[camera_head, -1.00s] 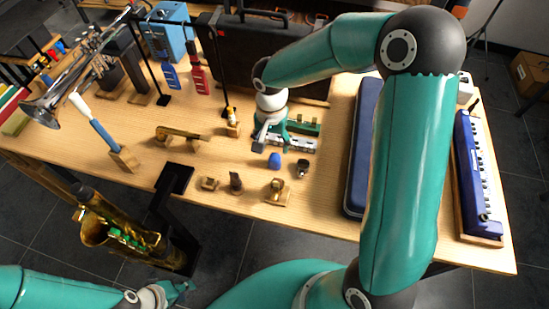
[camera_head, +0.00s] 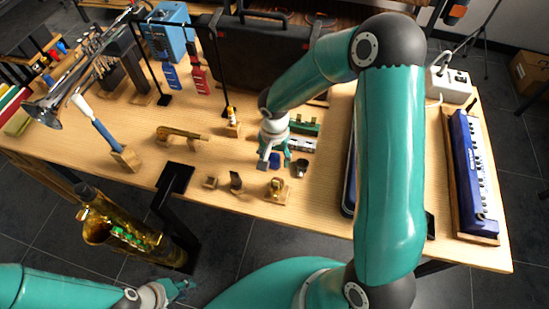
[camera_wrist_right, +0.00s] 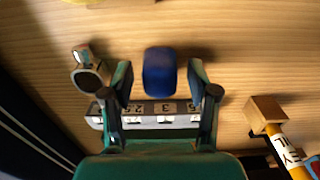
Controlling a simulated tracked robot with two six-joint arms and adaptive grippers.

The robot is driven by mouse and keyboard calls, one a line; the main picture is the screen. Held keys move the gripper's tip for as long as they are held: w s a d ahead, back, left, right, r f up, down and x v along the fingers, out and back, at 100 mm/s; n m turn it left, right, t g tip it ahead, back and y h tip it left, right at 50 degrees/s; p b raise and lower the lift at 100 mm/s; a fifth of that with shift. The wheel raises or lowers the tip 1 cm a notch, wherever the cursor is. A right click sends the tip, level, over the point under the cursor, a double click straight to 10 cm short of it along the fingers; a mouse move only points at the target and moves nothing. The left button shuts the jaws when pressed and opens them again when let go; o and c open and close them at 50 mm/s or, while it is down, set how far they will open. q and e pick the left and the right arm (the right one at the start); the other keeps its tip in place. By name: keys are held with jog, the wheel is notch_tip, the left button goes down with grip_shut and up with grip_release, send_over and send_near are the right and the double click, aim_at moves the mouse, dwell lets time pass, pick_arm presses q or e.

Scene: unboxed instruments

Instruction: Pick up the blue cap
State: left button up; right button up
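The blue cap (camera_head: 275,160) is a small rounded blue piece on the wooden table, partly hidden by my right gripper in the head view. In the right wrist view the blue cap (camera_wrist_right: 160,72) lies between and slightly beyond the two fingertips. My right gripper (camera_head: 274,158) is open over it, and the fingers (camera_wrist_right: 160,80) stand apart on both sides without visibly touching it. My left gripper (camera_head: 178,289) is low at the lower left, away from the table; its opening is too small to tell.
A small dark round mouthpiece piece (camera_head: 301,167) sits just right of the cap. A harmonica (camera_head: 302,145) and a green one (camera_head: 304,126) lie behind. A wooden block with a yellow tube (camera_head: 233,128) stands left. A brass piece on wood (camera_head: 278,190) is in front.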

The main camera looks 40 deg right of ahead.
jog(key=c, duration=0.7)
jog(key=shift+o, duration=0.2)
jog(key=shift+r, duration=0.1)
